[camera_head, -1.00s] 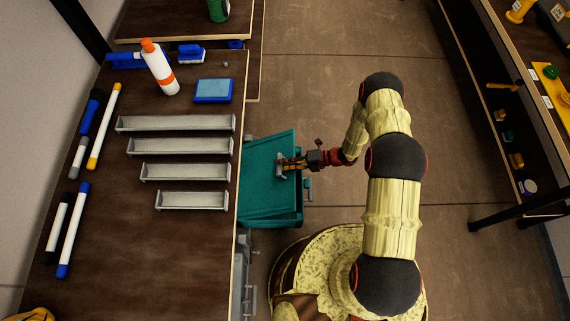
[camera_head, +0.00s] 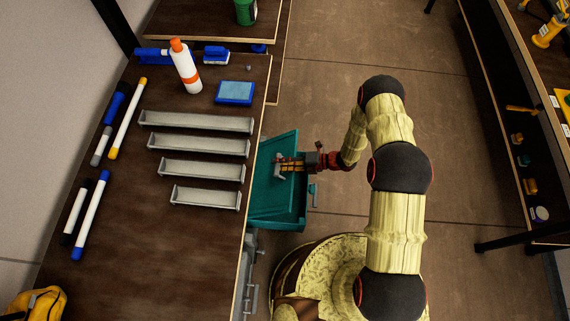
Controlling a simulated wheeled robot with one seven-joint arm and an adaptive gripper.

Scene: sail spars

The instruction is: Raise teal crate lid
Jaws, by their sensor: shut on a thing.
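The teal crate (camera_head: 285,222) stands low beside the right edge of the dark bench, partly hidden by it. Its teal lid (camera_head: 268,168) slopes up off the crate on the side away from the bench. My gripper (camera_head: 282,167) reaches in from the right and is shut on the lid's grey handle (camera_head: 280,175). The fingers cover part of the handle, so the exact grip is hard to see.
On the bench lie several grey trays (camera_head: 198,122), markers (camera_head: 128,118), a white bottle (camera_head: 187,70) and a blue sponge box (camera_head: 235,92). A shelf unit (camera_head: 520,120) stands at the right. Open floor (camera_head: 330,60) lies between.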

